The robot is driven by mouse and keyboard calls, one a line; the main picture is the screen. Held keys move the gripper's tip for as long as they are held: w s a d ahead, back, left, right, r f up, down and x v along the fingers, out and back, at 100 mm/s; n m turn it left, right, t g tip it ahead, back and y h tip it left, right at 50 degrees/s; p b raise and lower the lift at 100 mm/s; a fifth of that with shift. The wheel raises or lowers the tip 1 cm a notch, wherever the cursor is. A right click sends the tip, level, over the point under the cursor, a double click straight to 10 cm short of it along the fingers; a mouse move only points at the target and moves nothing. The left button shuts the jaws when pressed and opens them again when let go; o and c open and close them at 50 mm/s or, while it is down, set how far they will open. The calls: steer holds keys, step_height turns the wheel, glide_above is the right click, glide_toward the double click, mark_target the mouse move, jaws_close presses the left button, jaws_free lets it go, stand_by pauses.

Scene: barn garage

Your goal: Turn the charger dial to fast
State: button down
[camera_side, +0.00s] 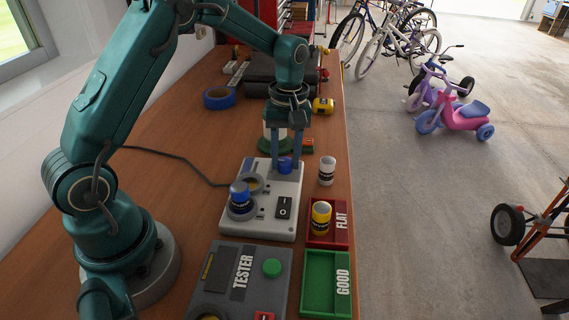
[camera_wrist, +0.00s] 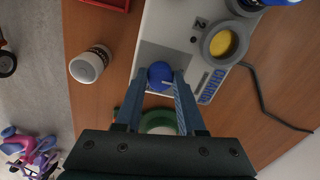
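The charger (camera_side: 265,218) is a light grey box on the bench, with its name printed in blue in the wrist view (camera_wrist: 150,22). Its round blue dial (camera_side: 285,165) sits at the far end, in a darker panel. The dial (camera_wrist: 160,73) shows a short white pointer line aimed toward the lower right in the wrist view. My gripper (camera_side: 285,158) points down over the charger, with one finger on each side of the dial. In the wrist view, its fingertips (camera_wrist: 160,84) are close beside the dial; I cannot tell whether they touch it. The dial's setting marks are not readable.
A white-topped battery (camera_side: 327,170) stands to the right. A yellow one (camera_side: 320,216) is in the red FLAT tray (camera_side: 327,238). The green GOOD tray (camera_side: 327,283) and tester (camera_side: 240,280) are nearer.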

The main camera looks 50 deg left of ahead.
steer(key=shift+m, duration=0.4)
steer(key=m, duration=0.3)
steer(key=shift+m, duration=0.4)
steer(key=m, duration=0.4)
steer(key=shift+m, duration=0.3)
steer(key=m, duration=0.4)
steer(key=shift+s, duration=0.1)
steer(key=shift+m+t, duration=0.3)
steer(key=shift+m, duration=2.2)
steer(key=c, duration=0.5)
jaws_free()
